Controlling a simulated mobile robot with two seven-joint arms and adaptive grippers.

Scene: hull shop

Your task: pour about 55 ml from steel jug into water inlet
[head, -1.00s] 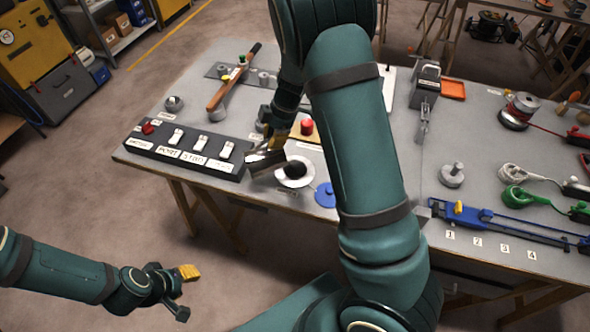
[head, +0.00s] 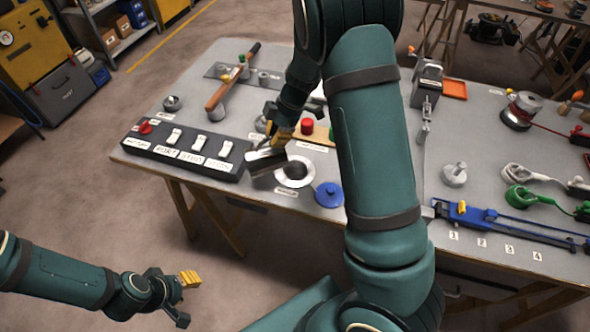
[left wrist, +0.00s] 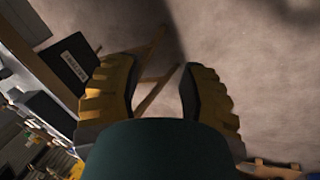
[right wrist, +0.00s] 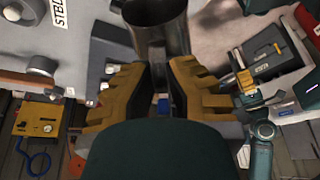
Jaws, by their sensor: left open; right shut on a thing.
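The steel jug (head: 266,160) is tilted beside the water inlet (head: 307,177), its rim side toward the inlet. The inlet is a pale ring around a grey opening near the table's front edge. My right gripper (head: 281,135) is shut on the jug's handle. In the right wrist view the jug (right wrist: 157,22) stands beyond the fingers, with the handle between them. I cannot see a stream or the liquid level. My left gripper (head: 186,299) is open and empty, low in front of the table; its spread fingers show in the left wrist view (left wrist: 160,100).
A blue cap (head: 329,195) lies right of the inlet. A black switch panel (head: 186,151) is on the left. A red button (head: 307,126) stands behind the inlet. My right arm hides part of the table's middle. A blue clamp-like tool (head: 480,217) lies at the right front.

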